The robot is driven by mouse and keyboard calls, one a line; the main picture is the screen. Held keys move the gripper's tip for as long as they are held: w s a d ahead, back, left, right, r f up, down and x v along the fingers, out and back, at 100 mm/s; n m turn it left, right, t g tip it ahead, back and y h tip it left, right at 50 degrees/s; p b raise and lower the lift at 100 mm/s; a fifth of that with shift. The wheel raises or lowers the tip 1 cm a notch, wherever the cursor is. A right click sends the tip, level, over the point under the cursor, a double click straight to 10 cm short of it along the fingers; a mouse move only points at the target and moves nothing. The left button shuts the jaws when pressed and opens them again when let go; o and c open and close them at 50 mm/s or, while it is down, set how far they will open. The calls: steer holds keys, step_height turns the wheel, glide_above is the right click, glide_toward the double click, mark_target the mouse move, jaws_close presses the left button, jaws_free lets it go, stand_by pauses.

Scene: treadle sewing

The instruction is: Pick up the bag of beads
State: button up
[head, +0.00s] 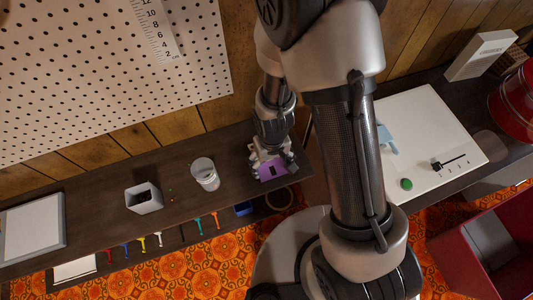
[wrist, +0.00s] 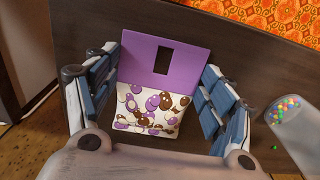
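The bag of beads (wrist: 150,110) has a purple header card (wrist: 165,62) with a dark rectangular hole and a pale lower part with purple and brown beads. It seems to lie on the dark wooden bench top, near the front edge. In the head view its purple part (head: 272,170) shows just under my gripper (head: 268,163). In the wrist view my gripper (wrist: 163,75) is open, one blue-padded finger on each side of the bag. The fingers are close to the bag's sides; I cannot tell whether they touch.
A clear cup (head: 205,174) with colourful beads stands left of my gripper; it also shows in the wrist view (wrist: 297,130). A grey square container (head: 144,198) stands further left, with a few loose beads between. Coloured tools hang along the front edge. A white board (head: 425,140) is at right.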

steer(key=c, duration=0.5)
steer(key=shift+o, duration=0.2)
steer(key=shift+r, duration=0.1)
